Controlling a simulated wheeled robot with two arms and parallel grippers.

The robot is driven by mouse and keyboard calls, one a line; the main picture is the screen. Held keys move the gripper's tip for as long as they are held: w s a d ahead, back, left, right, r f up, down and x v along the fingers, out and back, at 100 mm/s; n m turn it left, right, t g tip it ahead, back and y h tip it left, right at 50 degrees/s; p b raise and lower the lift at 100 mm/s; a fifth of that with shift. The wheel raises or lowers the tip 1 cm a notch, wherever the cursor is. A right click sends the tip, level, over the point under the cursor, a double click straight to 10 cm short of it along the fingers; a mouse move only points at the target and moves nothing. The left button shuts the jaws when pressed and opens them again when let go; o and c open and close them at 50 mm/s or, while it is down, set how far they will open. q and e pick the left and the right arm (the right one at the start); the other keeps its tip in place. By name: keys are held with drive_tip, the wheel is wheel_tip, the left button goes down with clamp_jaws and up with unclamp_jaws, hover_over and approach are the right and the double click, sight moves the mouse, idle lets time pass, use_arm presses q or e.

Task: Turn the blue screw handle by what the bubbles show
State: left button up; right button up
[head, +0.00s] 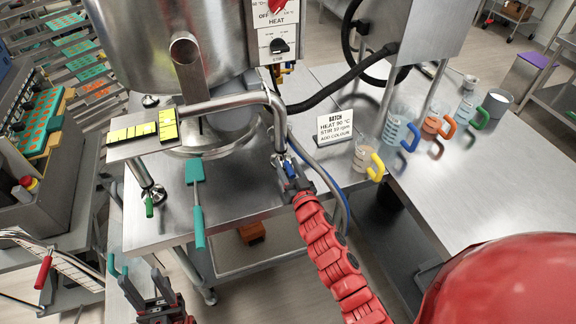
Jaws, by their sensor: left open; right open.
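The blue screw handle (289,169) is at the right front leg of the steel kettle (165,50), small in the head view. My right gripper (292,178) is open at it, with its fingers close beside the handle; whether they touch it I cannot tell. Two yellow spirit levels, one lying crosswise (131,133) and one pointing away (168,125), sit on a plate at the kettle's left. Their bubbles are too small to read. My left gripper (158,290) is open and empty at the bottom left.
A teal spatula (197,200) hangs over the table's front edge. A batch sign (334,127) stands right of the kettle. Black cable and hoses run behind my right gripper.

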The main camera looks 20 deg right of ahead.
clamp_jaws()
idle(1.3)
